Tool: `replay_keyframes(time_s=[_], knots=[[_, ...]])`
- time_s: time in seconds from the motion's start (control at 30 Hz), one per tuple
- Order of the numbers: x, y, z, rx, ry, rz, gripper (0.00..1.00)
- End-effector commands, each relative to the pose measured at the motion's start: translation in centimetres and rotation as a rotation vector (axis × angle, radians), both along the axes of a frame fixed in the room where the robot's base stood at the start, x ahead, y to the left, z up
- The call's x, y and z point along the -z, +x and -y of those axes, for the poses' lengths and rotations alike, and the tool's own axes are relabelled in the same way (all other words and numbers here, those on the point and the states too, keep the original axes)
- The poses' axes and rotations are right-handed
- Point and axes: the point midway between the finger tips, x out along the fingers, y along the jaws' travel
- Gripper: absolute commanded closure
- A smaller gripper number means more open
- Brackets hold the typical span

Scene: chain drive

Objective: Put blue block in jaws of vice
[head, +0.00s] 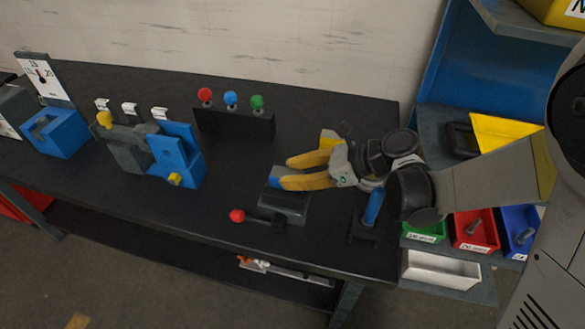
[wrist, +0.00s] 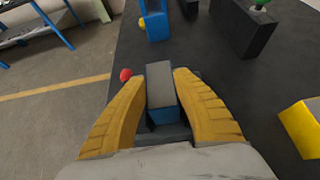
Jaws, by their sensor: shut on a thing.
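The blue block (head: 276,182) is between the yellow fingers of my gripper (head: 282,173), which is shut on it. In the wrist view, the blue block (wrist: 163,112) shows between both fingers, with a grey face beyond its blue side. The dark grey fixture with a red-knobbed lever (head: 290,207), which looks like the vice, stands on the bench directly below my gripper. The fingers hide part of the block and of the fixture. I cannot tell whether the block touches the fixture or sits between its jaws.
A rack with red, blue and green knobs (head: 234,122) stands behind. Blue and grey fixtures (head: 176,155) stand to the left. A yellow object (wrist: 302,125) is right of my gripper in the wrist view. Coloured bins (head: 474,230) are at the right. The bench front is mostly clear.

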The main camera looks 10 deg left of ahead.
Motion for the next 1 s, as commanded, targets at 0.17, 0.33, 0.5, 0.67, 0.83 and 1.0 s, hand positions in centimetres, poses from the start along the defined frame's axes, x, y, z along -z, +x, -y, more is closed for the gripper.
replay_keyframes(time_s=[0.17,0.33,0.5,0.67,0.83,1.0], knots=[[-0.2,0.0,0.0,0.0,0.003,-0.001,1.0],[0.1,0.0,0.0,0.0,0.003,-0.001,1.0],[0.2,0.0,0.0,0.0,0.0,0.0,0.48],[0.2,0.0,0.0,0.0,0.0,0.0,0.48],[-0.5,0.0,0.5,0.002,0.0,0.0,0.48],[-2.3,-0.2,3.4,0.005,0.0,-0.001,0.48]])
